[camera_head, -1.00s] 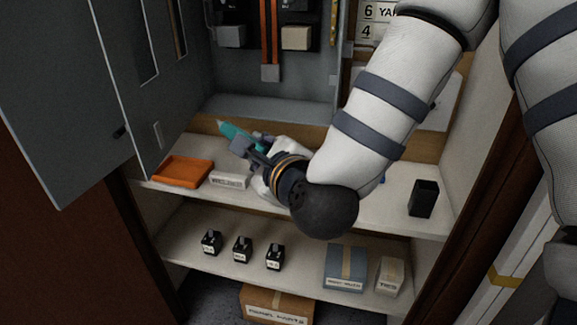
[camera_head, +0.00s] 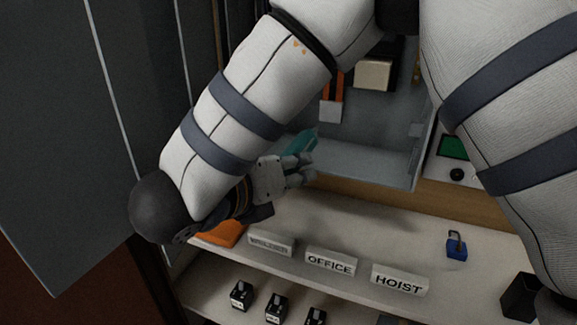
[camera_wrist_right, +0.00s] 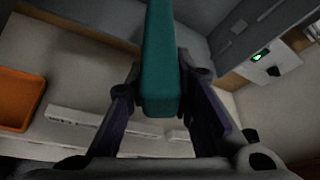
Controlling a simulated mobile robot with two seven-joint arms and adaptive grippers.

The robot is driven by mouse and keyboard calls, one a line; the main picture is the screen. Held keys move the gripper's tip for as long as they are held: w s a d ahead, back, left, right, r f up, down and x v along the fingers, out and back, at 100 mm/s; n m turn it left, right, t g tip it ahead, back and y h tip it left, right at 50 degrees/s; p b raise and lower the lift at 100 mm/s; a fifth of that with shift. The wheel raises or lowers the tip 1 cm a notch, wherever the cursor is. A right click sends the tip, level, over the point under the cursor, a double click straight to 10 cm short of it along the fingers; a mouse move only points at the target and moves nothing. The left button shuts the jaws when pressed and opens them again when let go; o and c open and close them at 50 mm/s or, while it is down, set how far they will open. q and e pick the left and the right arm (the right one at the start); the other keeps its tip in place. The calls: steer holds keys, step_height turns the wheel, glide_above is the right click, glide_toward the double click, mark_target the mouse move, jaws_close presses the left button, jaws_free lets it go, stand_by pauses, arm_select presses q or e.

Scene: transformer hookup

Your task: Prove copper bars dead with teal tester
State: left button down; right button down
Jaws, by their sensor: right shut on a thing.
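My right gripper (camera_head: 300,165) is shut on the teal tester (camera_head: 299,142), which it holds in front of the lower left part of the open grey cabinet. In the right wrist view the tester (camera_wrist_right: 160,62) stands between the two dark fingers. The copper bars (camera_head: 332,88) hang inside the cabinet, up and to the right of the tester; their upper part is hidden by my arm. The tester looks apart from the bars. My left gripper is not in view.
The cabinet door (camera_head: 75,150) stands open at left. On the shelf are an orange tray (camera_head: 222,235), labels OFFICE (camera_head: 330,262) and HOIST (camera_head: 399,280), a blue padlock (camera_head: 456,247) and a black holder (camera_head: 520,298). A device with a green screen (camera_head: 454,147) is at right.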

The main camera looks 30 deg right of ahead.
mark_target(311, 148)
steer(key=shift+w+d, duration=0.7)
steer(key=shift+d, duration=0.25)
steer(key=shift+w+d, duration=0.75)
steer(key=shift+d, duration=0.2)
steer(key=shift+w+d, duration=0.7)
steer(key=shift+d, duration=0.25)
steer(key=shift+w+d, duration=0.35)
steer(key=shift+s+a, duration=1.15)
steer(key=shift+a, duration=0.2)
steer(key=shift+s+a, duration=1.15)
steer(key=shift+a, duration=0.15)
